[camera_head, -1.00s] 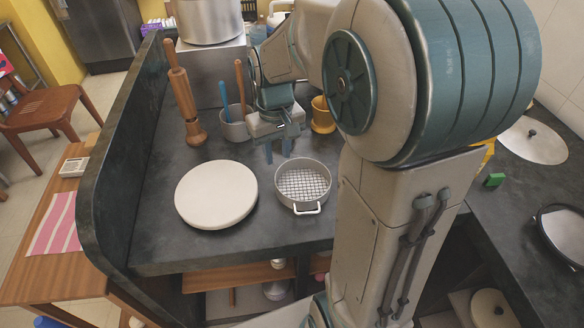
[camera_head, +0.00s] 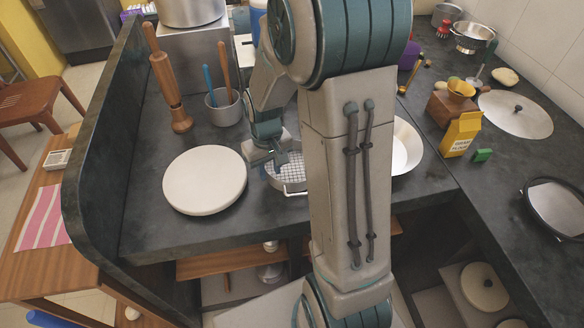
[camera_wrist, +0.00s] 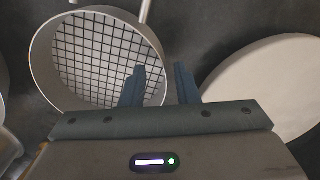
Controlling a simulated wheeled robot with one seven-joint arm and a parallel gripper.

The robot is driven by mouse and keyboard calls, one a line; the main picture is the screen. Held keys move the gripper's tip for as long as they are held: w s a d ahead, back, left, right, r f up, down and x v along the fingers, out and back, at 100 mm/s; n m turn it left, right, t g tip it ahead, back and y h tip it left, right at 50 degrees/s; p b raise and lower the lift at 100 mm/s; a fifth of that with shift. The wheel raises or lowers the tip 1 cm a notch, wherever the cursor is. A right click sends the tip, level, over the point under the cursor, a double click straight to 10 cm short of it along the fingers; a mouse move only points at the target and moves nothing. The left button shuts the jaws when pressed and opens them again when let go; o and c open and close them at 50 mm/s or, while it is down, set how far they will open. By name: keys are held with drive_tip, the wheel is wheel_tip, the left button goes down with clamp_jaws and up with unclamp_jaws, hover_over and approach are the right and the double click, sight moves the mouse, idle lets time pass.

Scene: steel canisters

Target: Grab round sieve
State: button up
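The round sieve (camera_head: 292,186) is a grey metal ring with a wire mesh bottom. It rests on the dark counter just right of the round white board (camera_head: 204,180), partly hidden behind my arm. In the wrist view, the sieve (camera_wrist: 75,57) fills the upper left, with its handle (camera_wrist: 146,10) at the top. My gripper (camera_wrist: 161,80) is open, with its fingers apart. One finger overlaps the inside of the sieve and the other lies outside its rim, toward the white board. In the head view, my gripper (camera_head: 270,163) is at the sieve's left rim. Contact cannot be told.
A grey cup with utensils (camera_head: 224,110) and a wooden pestle-like tool (camera_head: 168,80) stand behind. The counter's front left is clear.

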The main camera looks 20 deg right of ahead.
drive_tip(key=shift+f, duration=0.7)
clamp_jaws()
drive_tip(key=shift+r, duration=0.15)
